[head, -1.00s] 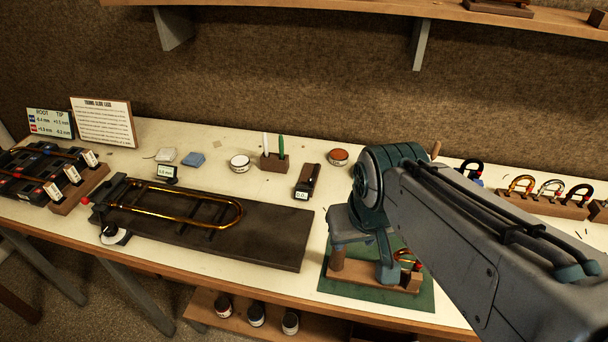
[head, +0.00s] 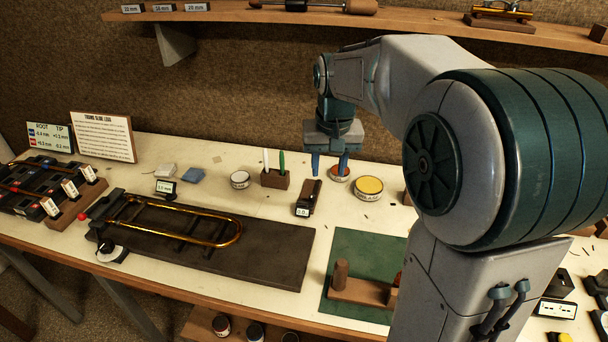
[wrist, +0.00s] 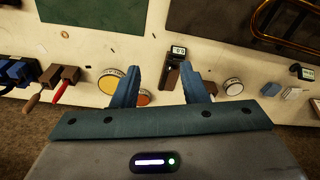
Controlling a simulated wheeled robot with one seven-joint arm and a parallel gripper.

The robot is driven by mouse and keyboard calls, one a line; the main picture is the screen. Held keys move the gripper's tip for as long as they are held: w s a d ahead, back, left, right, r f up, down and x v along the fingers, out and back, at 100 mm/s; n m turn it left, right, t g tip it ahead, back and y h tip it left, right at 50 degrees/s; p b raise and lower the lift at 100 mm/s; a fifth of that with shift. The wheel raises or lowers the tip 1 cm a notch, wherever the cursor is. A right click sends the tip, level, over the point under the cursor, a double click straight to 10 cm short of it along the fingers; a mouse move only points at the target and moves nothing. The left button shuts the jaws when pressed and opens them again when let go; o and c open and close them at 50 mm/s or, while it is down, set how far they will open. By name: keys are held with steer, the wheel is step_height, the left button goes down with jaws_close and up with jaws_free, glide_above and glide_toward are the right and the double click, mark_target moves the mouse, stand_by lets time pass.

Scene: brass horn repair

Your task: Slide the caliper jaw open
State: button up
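The caliper (head: 309,193) appears to be the small dark device with a lit digital readout, lying on a brown block on the bench. It also shows in the wrist view (wrist: 172,74), between and beyond my fingertips, with the readout at its far end. Its jaw is too small to make out. My gripper (head: 329,168) points down above the back of the bench, behind and slightly right of the caliper in the head view. Its two fingers are apart with nothing between them, as the wrist view (wrist: 162,84) also shows.
A pen block (head: 275,179) stands left of the caliper; a red-topped tin (head: 340,174) and a yellow-topped tin (head: 369,188) stand right. A dark board with a brass slide (head: 285,262) lies front left, a green mat (head: 365,250) front right. A shelf (head: 400,22) hangs above.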

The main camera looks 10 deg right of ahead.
steer(key=m+g, duration=0.1)
glide_above(312, 196)
step_height(312, 196, down, 6)
steer(key=f, duration=0.1)
step_height(312, 196, down, 14)
steer(key=shift+r+p, duration=0.1)
steer(key=shift+p, duration=0.6)
